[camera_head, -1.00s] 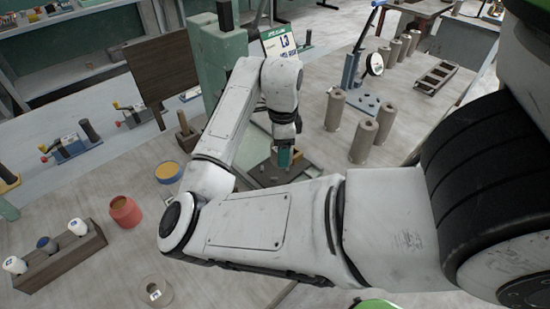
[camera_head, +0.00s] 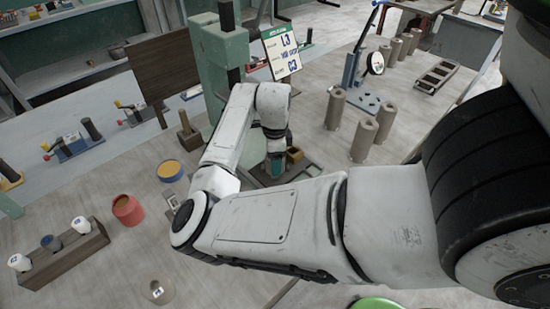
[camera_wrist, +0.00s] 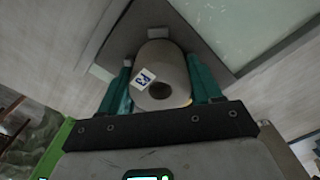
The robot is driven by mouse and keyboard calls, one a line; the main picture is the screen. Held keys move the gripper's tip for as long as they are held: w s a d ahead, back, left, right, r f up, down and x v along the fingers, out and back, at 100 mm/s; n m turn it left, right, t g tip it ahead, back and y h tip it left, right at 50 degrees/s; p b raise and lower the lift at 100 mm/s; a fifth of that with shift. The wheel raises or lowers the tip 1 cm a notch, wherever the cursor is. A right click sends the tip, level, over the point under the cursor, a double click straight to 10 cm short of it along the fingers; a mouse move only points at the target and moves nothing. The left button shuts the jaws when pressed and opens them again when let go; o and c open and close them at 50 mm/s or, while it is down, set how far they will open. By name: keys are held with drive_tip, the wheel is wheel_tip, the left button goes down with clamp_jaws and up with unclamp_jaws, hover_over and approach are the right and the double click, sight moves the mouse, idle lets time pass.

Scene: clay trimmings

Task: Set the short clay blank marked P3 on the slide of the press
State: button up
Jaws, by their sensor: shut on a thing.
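The short clay blank (camera_wrist: 161,76) is a pale grey hollow cylinder with a P3 label, seen end-on in the wrist view. My gripper (camera_wrist: 172,92) has its two teal fingers shut on the blank's sides. Behind the blank is a flat grey plate (camera_wrist: 122,42) with a small white tag, likely the slide of the press. Whether the blank touches the plate I cannot tell. In the head view my gripper (camera_head: 275,163) is low at the foot of the green press (camera_head: 214,70), over a dark plate (camera_head: 307,172). My wrist hides the blank there.
Several tall clay cylinders (camera_head: 365,138) stand to the right. A yellow-topped tin (camera_head: 170,171), red pot (camera_head: 127,209) and wooden rack (camera_head: 65,253) are left.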

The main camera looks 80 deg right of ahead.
drive_tip(key=o, duration=1.2)
drive_tip(key=shift+f, duration=0.1)
wheel_tip(320, 180, up, 12)
drive_tip(key=shift+r+b, duration=0.2)
drive_tip(key=shift+b, duration=0.25)
